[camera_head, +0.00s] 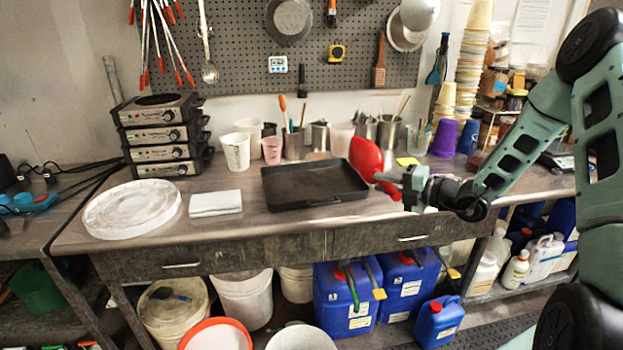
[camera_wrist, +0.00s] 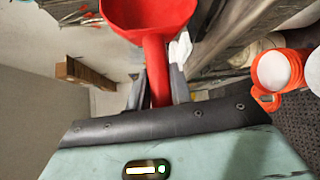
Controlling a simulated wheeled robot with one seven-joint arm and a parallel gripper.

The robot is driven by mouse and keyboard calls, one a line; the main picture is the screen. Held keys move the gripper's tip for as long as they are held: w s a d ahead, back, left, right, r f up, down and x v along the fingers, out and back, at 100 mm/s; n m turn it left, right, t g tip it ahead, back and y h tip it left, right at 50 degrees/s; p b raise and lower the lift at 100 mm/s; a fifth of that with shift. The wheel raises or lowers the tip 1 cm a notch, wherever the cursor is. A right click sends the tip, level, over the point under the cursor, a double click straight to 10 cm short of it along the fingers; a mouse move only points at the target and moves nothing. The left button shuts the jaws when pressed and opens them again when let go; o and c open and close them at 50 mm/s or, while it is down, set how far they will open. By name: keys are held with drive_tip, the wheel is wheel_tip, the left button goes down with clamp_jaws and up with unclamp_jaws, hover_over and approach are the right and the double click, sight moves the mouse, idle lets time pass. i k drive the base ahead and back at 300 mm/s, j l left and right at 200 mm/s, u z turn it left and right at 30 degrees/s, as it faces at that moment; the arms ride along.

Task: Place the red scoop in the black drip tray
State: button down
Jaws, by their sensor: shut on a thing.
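The red scoop (camera_head: 366,157) is held by my gripper (camera_head: 402,183) in the head view, raised above the counter at the right end of the tray. In the wrist view the scoop's bowl (camera_wrist: 148,14) is at the top, and its handle runs down between the two fingers (camera_wrist: 160,88), which are shut on it. The black drip tray (camera_head: 318,201) lies flat on the counter and looks empty. The scoop's bowl is at the tray's back right side in the picture; I cannot tell whether it is over the tray. The tray is not clearly seen in the wrist view.
Stacked hot plates (camera_head: 160,135) stand at the back left. Blue canisters (camera_head: 345,300) and buckets are below.

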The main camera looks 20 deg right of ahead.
sight(321, 192)
drive_tip(key=i, duration=0.95)
